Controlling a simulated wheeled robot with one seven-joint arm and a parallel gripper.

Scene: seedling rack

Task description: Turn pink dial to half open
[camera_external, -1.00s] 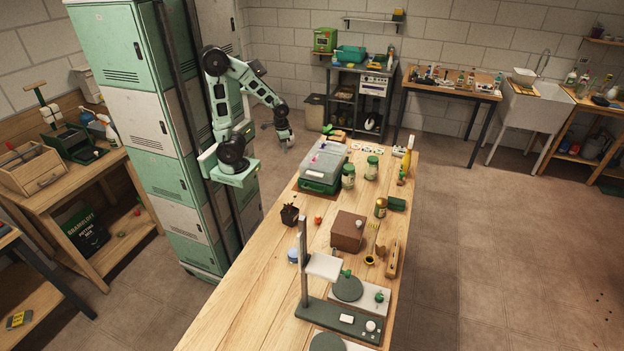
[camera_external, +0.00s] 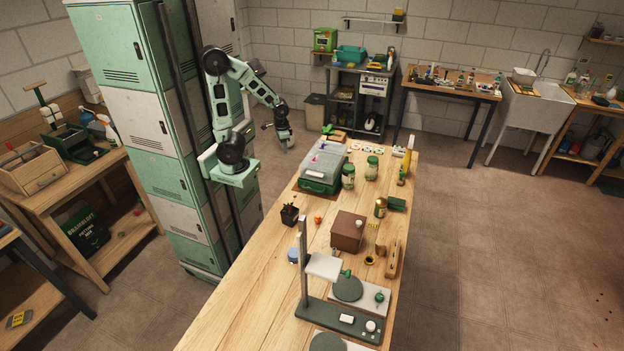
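A box with a grey, see-through-looking lid and a green base (camera_external: 319,187) stands at the far left part of the long wooden table.
On the long table (camera_external: 238,308) stand green-lidded jars (camera_external: 348,178), a brown box (camera_external: 347,232), a small dark plant pot (camera_external: 289,215) and a stand with a tall post (camera_external: 303,262). The table's near left part is bare. A shelf unit (camera_external: 345,100) stands behind my gripper.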

